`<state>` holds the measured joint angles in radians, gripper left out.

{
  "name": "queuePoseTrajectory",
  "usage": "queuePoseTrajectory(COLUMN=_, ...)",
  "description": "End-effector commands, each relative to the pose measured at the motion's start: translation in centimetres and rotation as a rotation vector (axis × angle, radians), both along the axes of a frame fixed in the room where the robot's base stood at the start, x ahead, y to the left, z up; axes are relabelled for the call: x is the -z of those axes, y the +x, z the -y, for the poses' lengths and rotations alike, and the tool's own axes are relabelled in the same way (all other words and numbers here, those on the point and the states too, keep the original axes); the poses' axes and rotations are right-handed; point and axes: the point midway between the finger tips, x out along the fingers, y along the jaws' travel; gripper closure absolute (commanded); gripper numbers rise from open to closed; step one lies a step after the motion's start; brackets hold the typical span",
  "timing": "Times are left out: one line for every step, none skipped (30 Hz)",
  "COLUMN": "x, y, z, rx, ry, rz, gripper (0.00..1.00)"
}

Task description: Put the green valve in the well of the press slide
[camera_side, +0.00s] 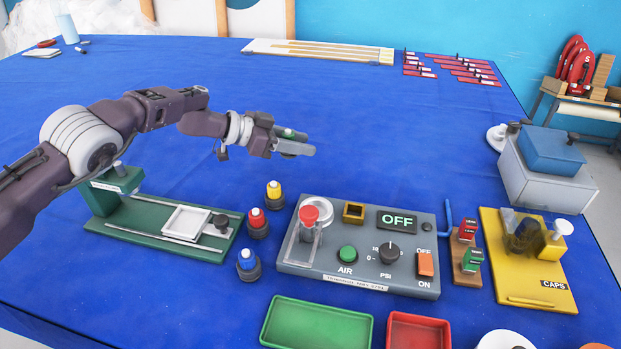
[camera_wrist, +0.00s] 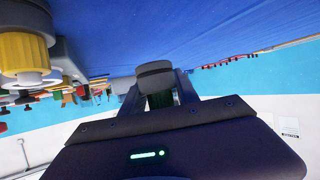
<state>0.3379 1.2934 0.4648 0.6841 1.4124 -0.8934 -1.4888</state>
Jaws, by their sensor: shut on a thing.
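My gripper (camera_side: 301,143) is shut on the green valve (camera_side: 288,132), held in the air above the blue table. In the side view only a bit of its green shows between the fingers. In the wrist view the valve (camera_wrist: 156,77) shows as a dark round base with green beside it, between my fingers. The press (camera_side: 110,200) is a green base with a post at the left, below and left of my gripper. Its slide (camera_side: 187,222) has a pale square plate and a dark knob. The well looks like the plate's recess and appears empty.
Yellow (camera_side: 274,194), red (camera_side: 258,222) and blue (camera_side: 247,265) valves stand right of the press. A grey control box (camera_side: 360,287) reads OFF. Green (camera_side: 317,322) and red (camera_side: 418,330) trays lie in front.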

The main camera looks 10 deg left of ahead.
Motion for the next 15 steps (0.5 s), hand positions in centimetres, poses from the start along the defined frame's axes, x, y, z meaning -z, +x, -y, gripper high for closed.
queuePoseTrajectory(x=1.0, y=0.0, z=0.0, rx=-0.001, ry=-0.001, rz=-0.002, gripper=1.00)
queuePoseTrajectory(x=1.4, y=0.0, z=0.0, rx=0.000, ry=0.000, rz=-0.001, gripper=1.00)
queuePoseTrajectory(x=1.9, y=0.0, z=0.0, rx=0.000, ry=-0.001, rz=0.000, gripper=1.00)
queuePoseTrajectory(x=2.2, y=0.0, z=0.0, rx=0.000, ry=-0.002, rz=0.000, gripper=1.00)
queuePoseTrajectory(x=2.5, y=0.0, z=0.0, rx=0.000, ry=-0.002, rz=0.001, gripper=1.00)
queuePoseTrajectory(x=3.1, y=0.0, z=0.0, rx=0.000, ry=-0.001, rz=0.000, gripper=1.00)
queuePoseTrajectory(x=3.7, y=0.0, z=0.0, rx=-0.001, ry=-0.001, rz=0.000, gripper=1.00)
queuePoseTrajectory(x=4.3, y=0.0, z=-0.1, rx=-0.001, ry=0.000, rz=0.000, gripper=1.00)
queuePoseTrajectory(x=5.0, y=0.0, z=-0.1, rx=-0.001, ry=0.000, rz=0.000, gripper=1.00)
queuePoseTrajectory(x=5.5, y=0.0, z=-0.1, rx=0.000, ry=0.000, rz=0.002, gripper=1.00)
queuePoseTrajectory(x=5.8, y=0.0, z=-0.1, rx=-0.001, ry=-0.001, rz=0.001, gripper=1.00)
queuePoseTrajectory(x=5.9, y=0.0, z=-0.1, rx=0.000, ry=-0.001, rz=0.002, gripper=1.00)
queuePoseTrajectory(x=5.8, y=0.0, z=0.0, rx=-0.001, ry=-0.002, rz=0.003, gripper=1.00)
queuePoseTrajectory(x=5.8, y=0.0, z=-0.1, rx=-0.001, ry=-0.002, rz=0.003, gripper=1.00)
queuePoseTrajectory(x=5.8, y=0.0, z=-0.1, rx=-0.001, ry=-0.002, rz=0.003, gripper=1.00)
